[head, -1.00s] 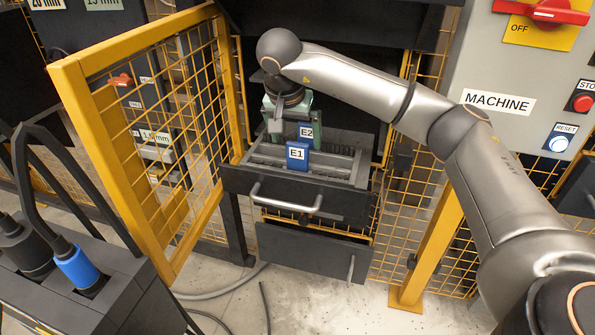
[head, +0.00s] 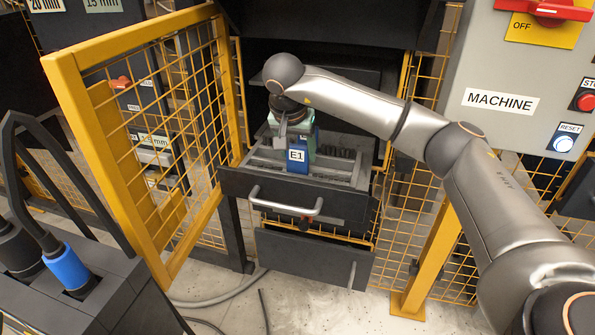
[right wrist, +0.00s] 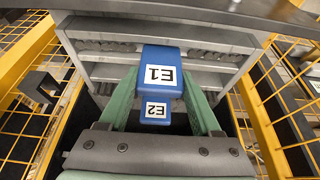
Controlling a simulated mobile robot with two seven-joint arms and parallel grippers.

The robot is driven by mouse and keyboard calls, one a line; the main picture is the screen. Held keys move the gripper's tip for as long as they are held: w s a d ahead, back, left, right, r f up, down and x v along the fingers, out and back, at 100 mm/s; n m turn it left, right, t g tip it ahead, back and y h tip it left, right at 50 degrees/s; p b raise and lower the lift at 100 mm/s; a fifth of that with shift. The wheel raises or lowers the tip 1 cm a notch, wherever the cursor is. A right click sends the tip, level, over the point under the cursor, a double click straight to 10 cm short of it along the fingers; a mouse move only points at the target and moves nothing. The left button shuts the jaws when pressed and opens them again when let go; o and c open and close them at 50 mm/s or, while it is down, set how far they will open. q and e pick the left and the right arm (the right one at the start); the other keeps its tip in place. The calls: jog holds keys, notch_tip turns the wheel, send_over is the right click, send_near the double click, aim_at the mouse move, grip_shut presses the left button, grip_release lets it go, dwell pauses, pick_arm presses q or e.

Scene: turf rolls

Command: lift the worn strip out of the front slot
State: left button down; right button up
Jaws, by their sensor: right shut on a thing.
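A blue piece labelled E1 (head: 298,168) stands in the tray of the open drawer (head: 236,182), near its front. My right gripper (head: 294,138) is shut on it from above, and its green fingers flank it in the right wrist view (right wrist: 162,95). A second blue piece labelled E2 (right wrist: 155,111) shows beside E1 in the wrist view. It is hidden in the head view. Whether the E1 piece is still seated or slightly raised I cannot tell. Its lower part is hidden. No wear can be made out. My left gripper is not in view.
A yellow mesh gate (head: 147,130) stands open left of the drawer. A grey machine panel (head: 471,70) with a red switch is at the right. A lower drawer front (head: 309,261) is under the tray. A dark stand (head: 110,295) with a blue-banded cylinder is at the lower left.

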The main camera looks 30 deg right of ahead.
grip_shut()
dwell(0.3)
jog(key=shift+r, duration=0.1)
